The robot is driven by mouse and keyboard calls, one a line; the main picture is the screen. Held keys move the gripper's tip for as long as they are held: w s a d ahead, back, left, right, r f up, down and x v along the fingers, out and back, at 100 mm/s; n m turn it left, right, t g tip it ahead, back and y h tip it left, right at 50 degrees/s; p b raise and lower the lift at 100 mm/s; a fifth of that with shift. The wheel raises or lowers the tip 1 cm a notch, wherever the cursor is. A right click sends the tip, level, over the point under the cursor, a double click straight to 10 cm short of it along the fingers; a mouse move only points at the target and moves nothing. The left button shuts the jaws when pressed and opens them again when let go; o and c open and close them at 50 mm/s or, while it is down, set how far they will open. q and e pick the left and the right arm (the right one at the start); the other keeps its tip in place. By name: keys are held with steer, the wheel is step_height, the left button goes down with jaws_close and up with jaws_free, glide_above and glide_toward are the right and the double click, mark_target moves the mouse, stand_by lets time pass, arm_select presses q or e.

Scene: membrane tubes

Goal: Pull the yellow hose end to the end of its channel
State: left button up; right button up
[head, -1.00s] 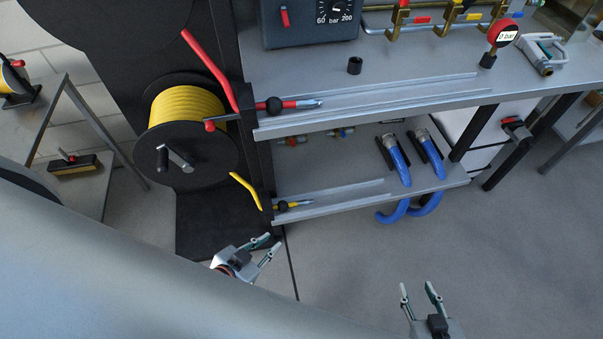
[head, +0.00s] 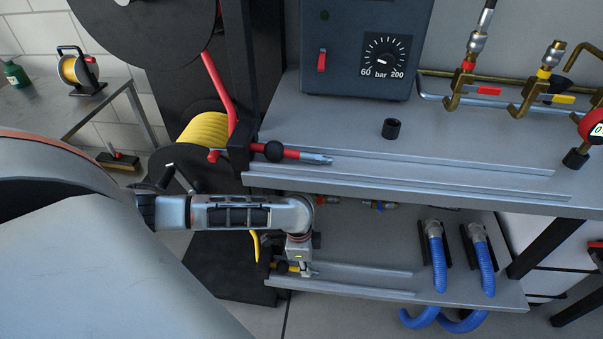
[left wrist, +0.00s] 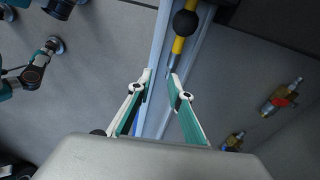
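The yellow hose end (head: 284,267) lies at the left end of the channel (head: 350,283) on the lower shelf. In the left wrist view its yellow shaft (left wrist: 178,45), black ball (left wrist: 186,23) and metal tip show at the top middle, in the channel (left wrist: 155,100). My left gripper (head: 303,270) points down over the tip in the head view. In the left wrist view my left gripper (left wrist: 160,76) is open, its fingertips around or just short of the metal tip; I see no contact. My right gripper does not show in the head view.
A red hose end (head: 290,154) lies in the upper shelf's channel (head: 430,168). Two blue hoses (head: 436,262) hang at the lower shelf's right. A yellow hose reel (head: 205,132) stands behind my left arm. Brass fittings (left wrist: 280,97) lie beside the lower channel.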

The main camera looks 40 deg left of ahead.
mark_target(297, 268)
arm_select(q)
steer(key=a, duration=0.3)
steer(key=shift+w+a+g+y, duration=0.15)
steer(key=shift+a+g+y, duration=0.15)
steer(key=shift+a+y, duration=0.1)
steer(key=shift+a+b, duration=0.2)
steer(key=shift+b, duration=0.15)
step_height(297, 268, down, 7)
steer(key=b, duration=0.3)
steer(key=shift+r, duration=0.15)
steer(key=shift+f, duration=0.35)
steer(key=shift+w, duration=0.1)
steer(key=shift+d+r, duration=0.1)
steer(key=shift+d, duration=0.05)
jaws_close()
